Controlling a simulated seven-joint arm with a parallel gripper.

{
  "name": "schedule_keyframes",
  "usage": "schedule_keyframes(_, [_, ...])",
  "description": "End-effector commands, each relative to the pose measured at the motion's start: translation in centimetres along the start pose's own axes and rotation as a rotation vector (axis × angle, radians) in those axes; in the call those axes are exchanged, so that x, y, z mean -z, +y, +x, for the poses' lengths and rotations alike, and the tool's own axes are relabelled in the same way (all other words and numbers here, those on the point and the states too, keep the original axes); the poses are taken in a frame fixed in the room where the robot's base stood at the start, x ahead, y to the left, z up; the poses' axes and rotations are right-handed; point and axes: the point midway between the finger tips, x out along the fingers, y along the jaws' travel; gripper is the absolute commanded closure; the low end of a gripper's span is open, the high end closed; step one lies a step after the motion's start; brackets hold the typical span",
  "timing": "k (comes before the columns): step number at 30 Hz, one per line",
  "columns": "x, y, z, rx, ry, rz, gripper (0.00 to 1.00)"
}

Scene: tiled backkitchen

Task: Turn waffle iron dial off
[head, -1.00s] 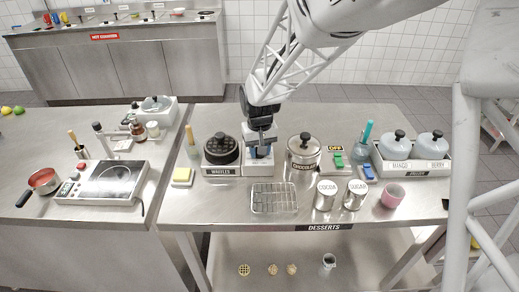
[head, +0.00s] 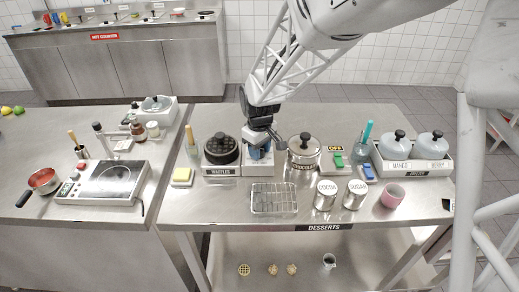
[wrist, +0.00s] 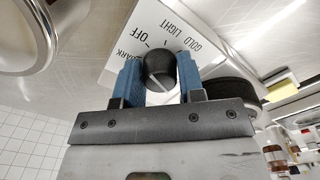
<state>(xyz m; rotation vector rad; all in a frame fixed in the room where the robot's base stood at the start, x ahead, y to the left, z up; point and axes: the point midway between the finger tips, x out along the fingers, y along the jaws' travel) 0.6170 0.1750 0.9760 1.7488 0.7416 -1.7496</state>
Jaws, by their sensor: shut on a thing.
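The waffle iron (head: 221,149) has a round black lid on a white base marked WAFFLES, left of my gripper (head: 261,150) in the head view. Its white dial panel (head: 258,170) adjoins it on the right, mostly under my gripper. In the wrist view the black round dial (wrist: 158,63) sits between the two blue fingertips of my gripper (wrist: 159,76), which is shut on it. OFF, LIGHT, GOLD and DARK are printed around the dial. A pale line crosses the dial obliquely; I cannot tell which mark it points at.
A steel pot marked CHOCOLATE (head: 303,153) stands close on the right. A wire rack (head: 274,198) lies in front. A yellow sponge (head: 182,176) is to the left. COCOA (head: 325,196) and SUGAR (head: 355,194) tins stand front right.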

Motion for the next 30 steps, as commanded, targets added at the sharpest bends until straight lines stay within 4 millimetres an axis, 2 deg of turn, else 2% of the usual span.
schedule_keyframes(7, [0.0, 0.0, 0.0, 0.0, 0.001, 0.0, 0.88])
schedule_keyframes(8, [0.0, 0.0, 0.0, 0.0, 0.001, 0.0, 0.61])
schedule_keyframes(12, [0.0, 0.0, 0.0, 0.0, 0.0, 0.001, 0.4])
schedule_keyframes(23, [0.0, 0.0, -0.2, 0.0, 0.001, 0.001, 0.39])
schedule_keyframes(30, [0.1, 0.0, -1.8, -0.001, 0.002, 0.001, 0.39])
